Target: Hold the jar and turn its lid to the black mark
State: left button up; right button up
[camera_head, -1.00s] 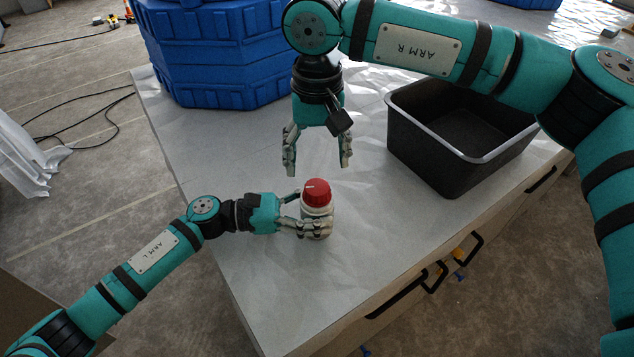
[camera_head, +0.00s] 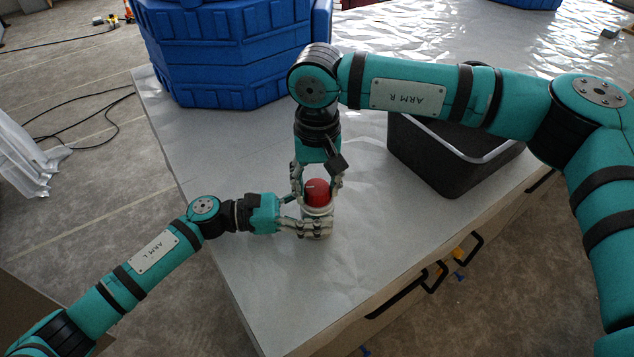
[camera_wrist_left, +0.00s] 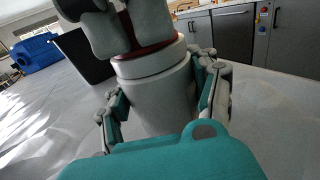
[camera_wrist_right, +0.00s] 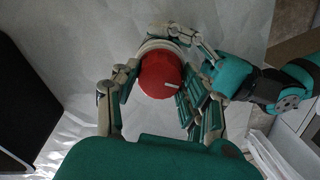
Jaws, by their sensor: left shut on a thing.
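The white jar (camera_head: 319,211) stands upright on the table with a red lid (camera_head: 318,192) on top. My left gripper (camera_head: 312,227) is shut around the jar's body from the left; the left wrist view shows its fingers on both sides of the jar (camera_wrist_left: 160,98). My right gripper (camera_head: 317,183) points down from above, its fingers open on either side of the lid. In the right wrist view the lid (camera_wrist_right: 158,75) lies between those fingers, with a gap at the left finger. A white line on the lid points right there. I cannot make out a black mark.
A black open bin (camera_head: 440,165) stands to the right of the jar, partly behind my right arm. A large blue ribbed container (camera_head: 215,65) stands at the back left. The table (camera_head: 235,240) is clear around the jar, with its left edge near my left arm.

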jog(key=c, duration=0.6)
jog(key=shift+m, duration=0.4)
jog(key=m, duration=0.5)
jog(key=shift+m, duration=0.3)
jog(key=m, duration=0.5)
jog(key=shift+m, duration=0.4)
jog(key=o, duration=1.2)
